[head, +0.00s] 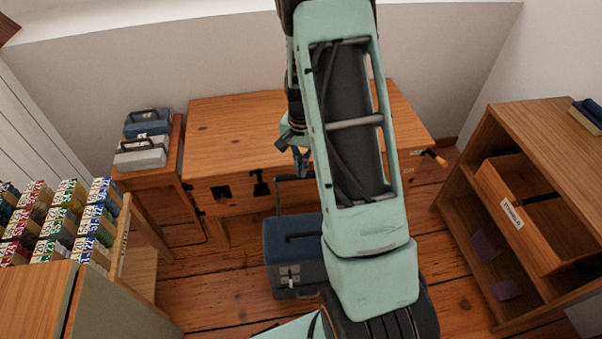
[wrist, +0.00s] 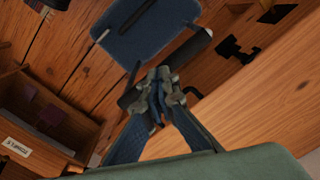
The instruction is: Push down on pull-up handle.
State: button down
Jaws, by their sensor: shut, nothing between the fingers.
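A blue case (head: 294,250) stands on the floor in front of the wooden chest, partly hidden by my arm. Its dark pull-up handle (head: 289,179) stands raised above it. In the wrist view the handle's thick bar (wrist: 193,47) crosses at a slant above the case (wrist: 150,28), and its middle is hidden behind my fingers. My gripper (wrist: 158,73) is shut and empty, with its fingertips over the middle of the bar. Whether they touch it I cannot tell. In the head view the gripper (head: 302,165) is at the handle, partly hidden by my arm.
The wooden chest (head: 225,130) with dark latches stands right behind the case. A small table with two toolboxes (head: 142,138) is at left, beside a rack of cans (head: 60,225). A shelf unit with a wooden bin (head: 525,215) stands at right. Floor is free between case and shelf.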

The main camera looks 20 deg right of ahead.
notch_tip(320, 180, up, 8)
jog(key=p, duration=0.5)
dwell(0.5)
dwell(0.4)
